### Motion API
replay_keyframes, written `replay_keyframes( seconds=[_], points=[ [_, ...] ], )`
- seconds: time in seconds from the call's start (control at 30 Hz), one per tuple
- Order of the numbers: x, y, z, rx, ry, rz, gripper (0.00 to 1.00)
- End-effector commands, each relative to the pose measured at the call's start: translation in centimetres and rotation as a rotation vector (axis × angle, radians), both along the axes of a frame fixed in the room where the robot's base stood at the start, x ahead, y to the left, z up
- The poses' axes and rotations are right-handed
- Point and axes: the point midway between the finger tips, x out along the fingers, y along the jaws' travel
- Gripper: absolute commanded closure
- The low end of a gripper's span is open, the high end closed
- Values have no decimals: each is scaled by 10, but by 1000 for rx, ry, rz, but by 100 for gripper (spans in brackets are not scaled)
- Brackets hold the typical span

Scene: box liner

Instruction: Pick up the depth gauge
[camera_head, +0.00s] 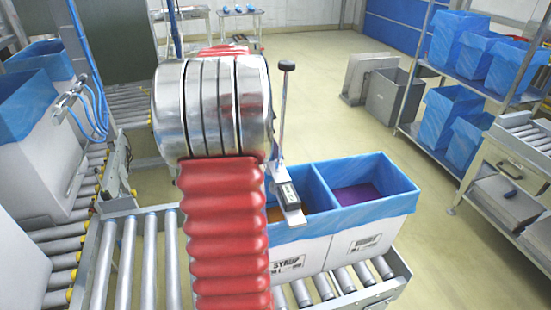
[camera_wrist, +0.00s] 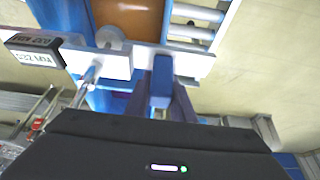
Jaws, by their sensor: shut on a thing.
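The depth gauge (camera_head: 289,194) has a thin upright rod with a dark knob on top and a flat metal base with a dark display unit. In the head view it is held over the blue-lined cartons, and my red-sleeved arm hides my gripper. In the wrist view the gauge's pale bar (camera_wrist: 112,66) runs across in front of my gripper (camera_wrist: 161,84), with its display at the left. My dark fingers are shut on the gauge, around a blue block at its bar. The contact is partly hidden by my wrist housing.
A white carton (camera_head: 300,248) with orange contents and another (camera_head: 365,236) with purple contents stand on the roller conveyor (camera_head: 118,265), both blue-lined. Grey bins (camera_head: 391,93) sit on the floor behind. A rack (camera_head: 455,95) of blue-lined boxes stands right. The floor between is clear.

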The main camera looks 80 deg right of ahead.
Motion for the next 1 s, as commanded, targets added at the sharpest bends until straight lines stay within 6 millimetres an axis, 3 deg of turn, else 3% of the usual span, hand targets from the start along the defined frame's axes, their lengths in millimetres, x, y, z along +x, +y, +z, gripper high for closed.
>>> replay_keyframes(
  seconds=[0.2, 0.4, 1.0],
  points=[
    [0, -1, 40, -6, -1, 0, 100],
    [0, -1, 64, -3, 1, 1, 100],
    [0, 0, 71, -1, 0, 0, 100]
  ],
)
